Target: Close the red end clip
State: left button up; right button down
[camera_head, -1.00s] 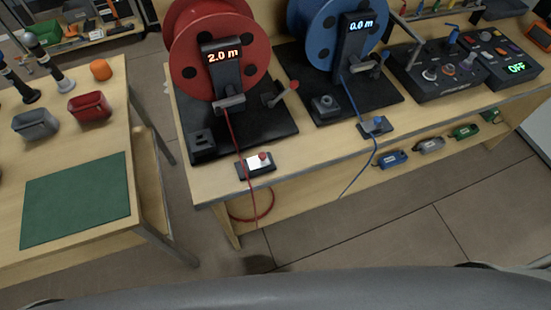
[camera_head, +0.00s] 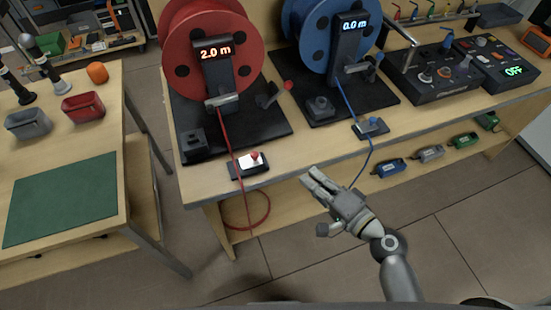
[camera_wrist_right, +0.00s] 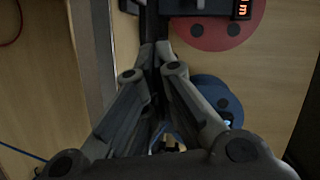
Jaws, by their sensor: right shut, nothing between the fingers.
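The red end clip (camera_head: 249,166) is a small dark block with a white plate and a red knob. It sits at the front edge of the bench, below the red reel (camera_head: 213,50), which shows 2.0 m. The red cable (camera_head: 228,140) runs down from the reel to the clip and hangs in a loop below the bench edge. I cannot tell how its lever stands. My right gripper (camera_head: 312,178) is shut and empty, to the right of the clip and apart from it. The closed fingers (camera_wrist_right: 155,50) also show in the right wrist view. My left gripper is out of view.
The blue reel (camera_head: 322,30) and its blue clip (camera_head: 371,127) stand to the right on the same bench. Control boxes (camera_head: 440,75) are further right. A side table with a green mat (camera_head: 62,198) stands left across a gap.

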aim_at(250, 158)
jog(key=p+x, duration=0.1)
jog(key=x, duration=0.5)
jog(key=r+p+x, duration=0.1)
jog(key=x, duration=0.2)
jog(key=shift+w+a+f+p, duration=0.1)
jog(key=shift+w+a+p, duration=0.1)
jog(key=shift+w+p, duration=0.1)
jog(key=a, duration=0.2)
jog(key=a+f, duration=0.1)
jog(key=shift+w+a+p, duration=0.1)
jog(key=shift+w+p, duration=0.25)
jog(key=shift+p, duration=0.05)
jog(key=shift+a+f, duration=0.1)
jog(key=shift+a, duration=0.35)
